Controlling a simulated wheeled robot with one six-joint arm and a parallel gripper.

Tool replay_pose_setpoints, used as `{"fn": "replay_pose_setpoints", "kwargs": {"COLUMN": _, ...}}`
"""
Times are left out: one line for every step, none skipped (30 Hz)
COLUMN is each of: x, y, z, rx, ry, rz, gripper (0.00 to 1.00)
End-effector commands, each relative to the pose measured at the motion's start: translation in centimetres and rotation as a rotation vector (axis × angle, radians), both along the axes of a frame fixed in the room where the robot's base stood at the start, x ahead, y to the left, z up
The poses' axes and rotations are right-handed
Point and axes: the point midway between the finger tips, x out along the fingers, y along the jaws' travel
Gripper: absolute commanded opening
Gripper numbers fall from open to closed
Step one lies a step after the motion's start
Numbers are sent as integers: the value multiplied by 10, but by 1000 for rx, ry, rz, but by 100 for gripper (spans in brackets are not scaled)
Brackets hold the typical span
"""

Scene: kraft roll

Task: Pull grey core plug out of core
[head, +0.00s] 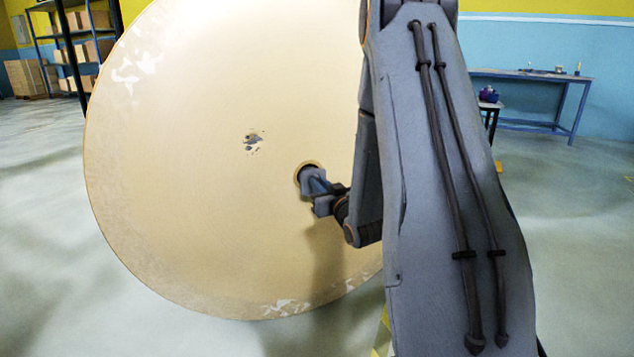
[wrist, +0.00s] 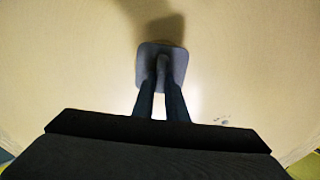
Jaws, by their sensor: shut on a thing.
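The kraft roll (head: 200,190) stands on edge with its broad tan face toward me. In the wrist view the plug's rounded grey plate (wrist: 149,52) has a raised grip. My gripper (wrist: 161,88) is shut on that grip, one finger on each side. My gripper also shows in the head view (head: 322,193). The plug hides the core in the wrist view.
My arm covers the right part of the roll in the head view. A blue bench (head: 530,75) stands at the back right, and shelving with boxes (head: 80,50) at the back left. The pale floor (head: 45,220) is clear left of the roll.

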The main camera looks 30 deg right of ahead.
Motion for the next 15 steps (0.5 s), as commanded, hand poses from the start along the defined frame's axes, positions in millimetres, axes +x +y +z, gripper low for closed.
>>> {"fn": "replay_pose_setpoints", "kwargs": {"x": -3, "y": 0, "z": 0, "rx": 0, "ry": 2, "rz": 0, "gripper": 0}}
{"fn": "replay_pose_setpoints", "kwargs": {"x": -4, "y": 0, "z": 0, "rx": 0, "ry": 1, "rz": 0, "gripper": 0}}
{"fn": "replay_pose_setpoints", "kwargs": {"x": -6, "y": 0, "z": 0, "rx": 0, "ry": 1, "rz": 0, "gripper": 0}}
{"fn": "replay_pose_setpoints", "kwargs": {"x": -7, "y": 0, "z": 0, "rx": 0, "ry": 1, "rz": 0, "gripper": 0}}
{"fn": "replay_pose_setpoints", "kwargs": {"x": -8, "y": 0, "z": 0, "rx": 0, "ry": 0, "rz": 0, "gripper": 0}}
{"fn": "replay_pose_setpoints", "kwargs": {"x": -10, "y": 1, "z": 0, "rx": 0, "ry": 1, "rz": -1, "gripper": 0}}
{"fn": "replay_pose_setpoints", "kwargs": {"x": -12, "y": 1, "z": 0, "rx": 0, "ry": 1, "rz": -1, "gripper": 0}}
{"fn": "replay_pose_setpoints", "kwargs": {"x": -13, "y": 1, "z": 0, "rx": 0, "ry": 1, "rz": -1, "gripper": 0}}
{"fn": "replay_pose_setpoints", "kwargs": {"x": -15, "y": 1, "z": 0, "rx": 0, "ry": 1, "rz": -1, "gripper": 0}}
{"fn": "replay_pose_setpoints", "kwargs": {"x": -16, "y": 1, "z": 0, "rx": 0, "ry": 1, "rz": -1, "gripper": 0}}
{"fn": "replay_pose_setpoints", "kwargs": {"x": -18, "y": 1, "z": 0, "rx": 0, "ry": 1, "rz": -1, "gripper": 0}}
{"fn": "replay_pose_setpoints", "kwargs": {"x": -19, "y": 2, "z": 0, "rx": 0, "ry": 1, "rz": -1, "gripper": 0}}
{"fn": "replay_pose_setpoints", "kwargs": {"x": -21, "y": 2, "z": 1, "rx": 0, "ry": 0, "rz": -1, "gripper": 0}}
{"fn": "replay_pose_setpoints", "kwargs": {"x": -22, "y": 2, "z": 1, "rx": 0, "ry": 0, "rz": -1, "gripper": 0}}
{"fn": "replay_pose_setpoints", "kwargs": {"x": -24, "y": 2, "z": 1, "rx": 0, "ry": 0, "rz": -1, "gripper": 0}}
